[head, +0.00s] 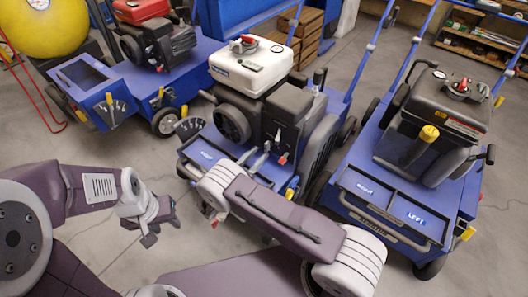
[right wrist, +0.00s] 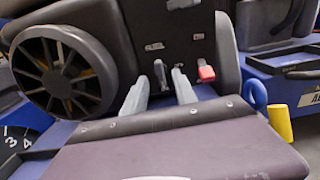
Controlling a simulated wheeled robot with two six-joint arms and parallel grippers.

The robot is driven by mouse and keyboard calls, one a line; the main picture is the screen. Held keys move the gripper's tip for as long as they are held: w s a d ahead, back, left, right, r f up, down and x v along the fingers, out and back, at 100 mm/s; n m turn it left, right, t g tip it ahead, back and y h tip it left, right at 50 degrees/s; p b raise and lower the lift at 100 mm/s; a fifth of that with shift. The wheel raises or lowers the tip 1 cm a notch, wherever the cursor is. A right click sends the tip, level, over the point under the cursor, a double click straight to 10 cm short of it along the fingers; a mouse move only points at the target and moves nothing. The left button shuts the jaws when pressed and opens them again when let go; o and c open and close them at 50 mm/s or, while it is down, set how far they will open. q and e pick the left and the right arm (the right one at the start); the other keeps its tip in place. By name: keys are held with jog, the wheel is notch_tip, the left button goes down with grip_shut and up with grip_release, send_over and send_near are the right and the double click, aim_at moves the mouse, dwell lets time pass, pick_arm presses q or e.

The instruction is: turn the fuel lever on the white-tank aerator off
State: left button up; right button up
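The white-tank aerator (head: 250,65) stands in the middle of the head view, with a blue deck and dark engine. I cannot tell for sure which is the fuel lever. My right gripper (right wrist: 162,88) is open, its two pale fingers pointing at the panel with the grey lever showing between them; contact is unclear. My left gripper (head: 155,220) hangs over the floor, away from the machine; its finger opening is unclear.
A red-tank aerator (head: 140,10) stands at the left and a black-tank aerator (head: 445,100) at the right. A round recoil cover (right wrist: 62,70) lies left of the panel. Open floor (head: 100,235) surrounds my left gripper.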

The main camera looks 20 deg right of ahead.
aim_at(265, 148)
jog(key=b+x, duration=0.1)
jog(key=x, duration=0.3)
jog(key=shift+f, duration=0.1)
jog(key=shift+w+d, duration=0.1)
jog(key=shift+w, duration=0.05)
grip_shut()
pick_arm(q)
jog(key=shift+f, duration=0.95)
